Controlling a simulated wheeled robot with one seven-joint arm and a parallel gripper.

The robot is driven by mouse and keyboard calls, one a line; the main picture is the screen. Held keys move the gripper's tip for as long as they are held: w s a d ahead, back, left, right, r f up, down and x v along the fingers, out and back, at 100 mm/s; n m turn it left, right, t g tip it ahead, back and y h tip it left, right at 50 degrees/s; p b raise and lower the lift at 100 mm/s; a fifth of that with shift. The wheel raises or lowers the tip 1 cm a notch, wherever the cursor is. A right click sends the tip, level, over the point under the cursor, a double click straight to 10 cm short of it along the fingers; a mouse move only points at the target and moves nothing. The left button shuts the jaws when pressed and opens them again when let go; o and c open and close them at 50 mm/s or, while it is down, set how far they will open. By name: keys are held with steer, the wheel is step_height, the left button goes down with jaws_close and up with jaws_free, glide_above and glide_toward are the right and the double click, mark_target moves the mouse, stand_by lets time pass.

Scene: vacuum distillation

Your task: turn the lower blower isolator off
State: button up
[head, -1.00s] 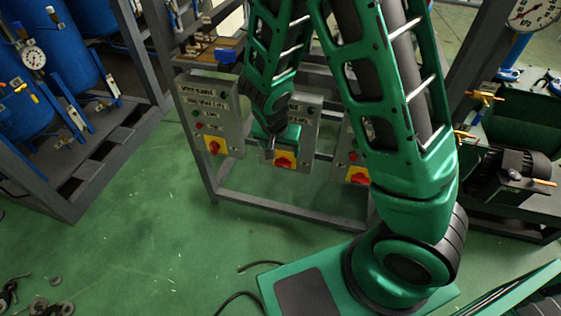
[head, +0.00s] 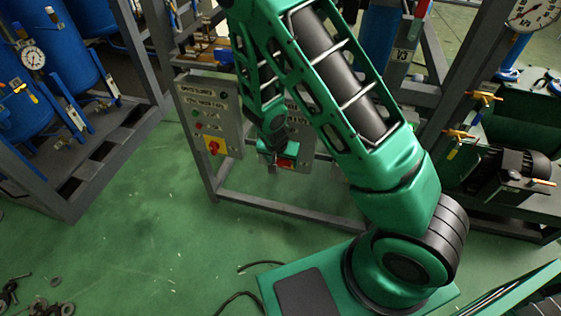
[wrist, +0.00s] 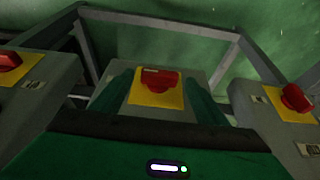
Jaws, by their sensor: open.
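The grey control box in the middle carries a red rotary isolator knob (wrist: 160,80) on a yellow plate (wrist: 156,98). In the wrist view the knob lies between the two green fingers of my gripper (wrist: 160,88), which are open on either side of the plate. I cannot tell whether the fingers touch the knob. In the head view my gripper (head: 281,157) is in front of the middle box and hides most of its isolator; a bit of red (head: 287,163) shows beside it. The writing on the middle box is hidden.
The left box (head: 210,115) has its own red-and-yellow isolator (head: 214,146). Another isolator (wrist: 296,97) is on the right box, mostly hidden by my arm in the head view. A grey frame (head: 290,208) holds the boxes.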

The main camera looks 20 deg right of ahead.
steer(key=shift+w+d+f, duration=0.1)
steer(key=shift+f, duration=0.2)
steer(key=c, duration=1.1)
steer(key=shift+o, duration=0.2)
